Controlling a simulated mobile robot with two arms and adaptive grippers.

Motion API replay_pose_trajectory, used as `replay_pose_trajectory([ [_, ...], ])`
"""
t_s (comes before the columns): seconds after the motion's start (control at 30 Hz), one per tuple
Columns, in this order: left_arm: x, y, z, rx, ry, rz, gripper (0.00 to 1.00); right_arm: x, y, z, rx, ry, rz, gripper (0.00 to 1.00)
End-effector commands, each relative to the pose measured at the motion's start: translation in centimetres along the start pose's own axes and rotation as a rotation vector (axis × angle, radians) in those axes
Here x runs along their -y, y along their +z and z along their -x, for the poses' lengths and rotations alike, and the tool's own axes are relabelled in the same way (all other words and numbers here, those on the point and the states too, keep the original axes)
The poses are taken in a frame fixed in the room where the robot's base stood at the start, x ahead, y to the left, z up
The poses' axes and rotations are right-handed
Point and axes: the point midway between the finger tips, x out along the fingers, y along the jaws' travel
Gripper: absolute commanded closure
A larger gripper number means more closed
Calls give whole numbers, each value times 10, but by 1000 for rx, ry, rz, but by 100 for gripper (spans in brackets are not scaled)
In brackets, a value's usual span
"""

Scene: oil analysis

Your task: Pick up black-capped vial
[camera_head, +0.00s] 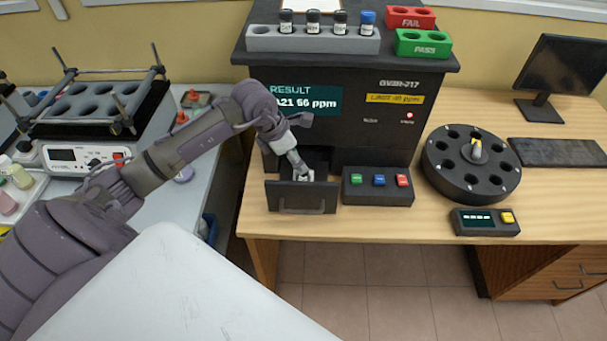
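Three black-capped vials stand upright in a grey rack (315,45) on top of the dark analyzer: a left one (286,22), a middle one (313,22) and a right one (340,23). A blue-capped vial (367,23) stands at the rack's right end. My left gripper (303,174) points down into the open drawer (300,197) at the analyzer's front. Its fingertips are small and partly hidden by the drawer front, so I cannot tell whether they hold a vial. My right gripper is not in view.
The analyzer screen (306,102) shows a ppm result. A red FAIL rack (410,17) and a green PASS rack (423,43) sit on top, right. A button box (378,188), round carousel (471,165) and small control box (485,222) stand on the wooden desk (395,225).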

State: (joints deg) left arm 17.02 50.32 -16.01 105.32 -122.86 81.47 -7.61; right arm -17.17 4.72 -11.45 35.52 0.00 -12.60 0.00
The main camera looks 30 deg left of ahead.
Motion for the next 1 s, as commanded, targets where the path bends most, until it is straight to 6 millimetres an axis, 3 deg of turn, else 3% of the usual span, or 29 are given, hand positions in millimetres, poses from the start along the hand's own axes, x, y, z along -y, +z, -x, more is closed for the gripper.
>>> replay_pose_trajectory([
  [0.27, 0, 1, -22, 0, -4, 2, 42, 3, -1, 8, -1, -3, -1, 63],
  [0.5, -2, 0, -57, 0, -4, 2, 42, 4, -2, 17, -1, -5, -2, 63],
  [0.8, -3, 0, -64, 1, 0, -1, 42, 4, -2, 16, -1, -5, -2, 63],
  [0.83, -3, 0, -64, 2, 0, -1, 43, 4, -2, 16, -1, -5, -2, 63],
  [1.0, -3, 0, -64, 1, -1, -1, 72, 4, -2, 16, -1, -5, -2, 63],
])
